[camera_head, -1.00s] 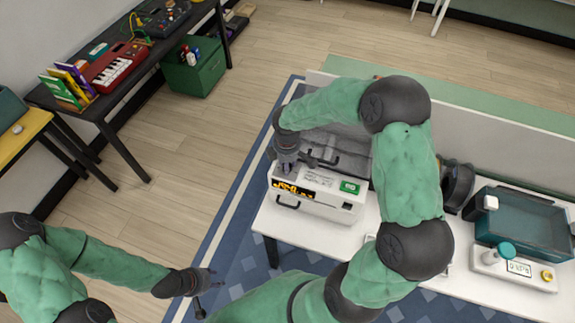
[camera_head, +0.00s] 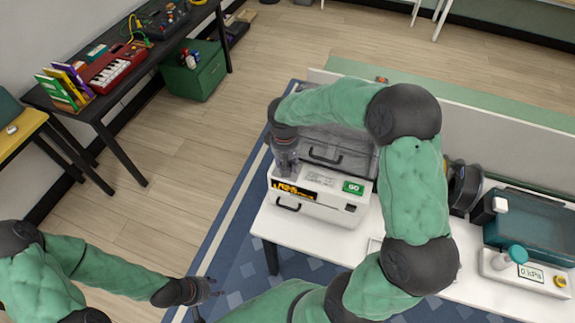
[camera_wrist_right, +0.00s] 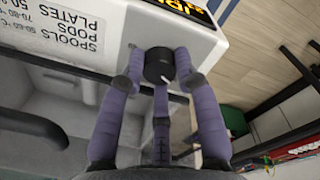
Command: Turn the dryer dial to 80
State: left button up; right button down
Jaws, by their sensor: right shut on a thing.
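The dryer (camera_head: 322,212) is a white box with an orange display (camera_head: 295,188) and a green GO button (camera_head: 353,187) on its front top edge. Its dial (camera_wrist_right: 158,64) is a small black knob with a pale mark, seen in the right wrist view. My right gripper (camera_wrist_right: 160,76) has its purple-grey fingers closed around the dial. In the head view the right gripper (camera_head: 286,164) points down at the dryer's left end and hides the dial. The display digits are too small to read surely. My left gripper (camera_head: 207,293) is empty, its fingers apart, low over the floor.
A grey lid with a handle (camera_head: 325,158) is behind the dryer's front panel. My right arm crosses above the table.

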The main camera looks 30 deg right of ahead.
jog(key=shift+w+m+b, duration=0.1)
jog(key=shift+m+b, duration=0.35)
jog(key=shift+m, duration=1.25)
jog(key=c, duration=0.9)
grip_release()
jog(key=shift+r, duration=0.1)
